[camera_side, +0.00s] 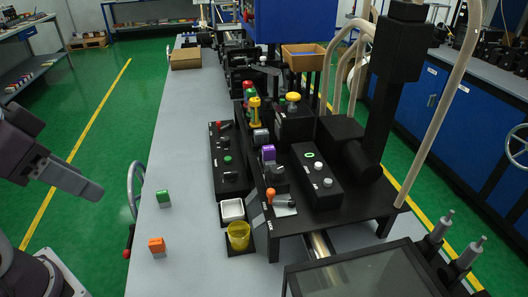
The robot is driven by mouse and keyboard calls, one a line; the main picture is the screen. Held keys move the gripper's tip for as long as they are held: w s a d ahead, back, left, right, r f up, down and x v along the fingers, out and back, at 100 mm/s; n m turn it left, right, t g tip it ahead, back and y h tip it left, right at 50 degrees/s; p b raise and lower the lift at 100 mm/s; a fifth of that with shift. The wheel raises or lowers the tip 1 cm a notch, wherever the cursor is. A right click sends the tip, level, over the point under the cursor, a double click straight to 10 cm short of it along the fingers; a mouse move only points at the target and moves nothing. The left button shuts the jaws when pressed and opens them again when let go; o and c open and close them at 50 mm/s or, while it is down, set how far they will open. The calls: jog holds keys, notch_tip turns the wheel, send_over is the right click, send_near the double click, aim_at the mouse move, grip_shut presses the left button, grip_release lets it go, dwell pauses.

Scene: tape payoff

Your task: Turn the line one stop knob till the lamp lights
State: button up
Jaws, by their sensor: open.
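My gripper (84,188) is at the left edge, over the floor to the left of the bench and well apart from the controls. It holds nothing that I can see. A black control box (314,178) stands on the bench right of centre. It carries a green ring lamp or button (309,154) and two pale knobs, one (318,166) nearer the ring and one (327,182) nearer the front. Another black box (229,165) to its left has a red button (218,125), a green button (227,160) and dark knobs. I cannot read which knob is the line one stop.
A green block (163,197) and an orange block (156,245) lie on the grey bench (180,150). A yellow cup (238,235), a white tray (232,210) and an orange-knobbed lever (270,194) stand near the front. A handwheel (134,190) sits at the bench's left edge.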

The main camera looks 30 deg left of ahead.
jog(key=w+d+r+n, duration=0.1)
jog(key=w+d+r, duration=0.15)
jog(key=w, duration=0.65)
jog(key=n+g+y, duration=0.1)
jog(key=n+y, duration=0.1)
jog(key=n, duration=0.1)
send_near(277, 169)
jog(key=f, duration=0.1)
jog(key=x, duration=0.6)
jog(key=shift+w+a+f, duration=0.15)
jog(key=shift+w, duration=0.2)
jog(key=shift+w+a+f, duration=0.1)
jog(key=shift+w+f, duration=0.1)
jog(key=shift+f, duration=0.3)
jog(key=shift+h, duration=0.3)
grip_shut()
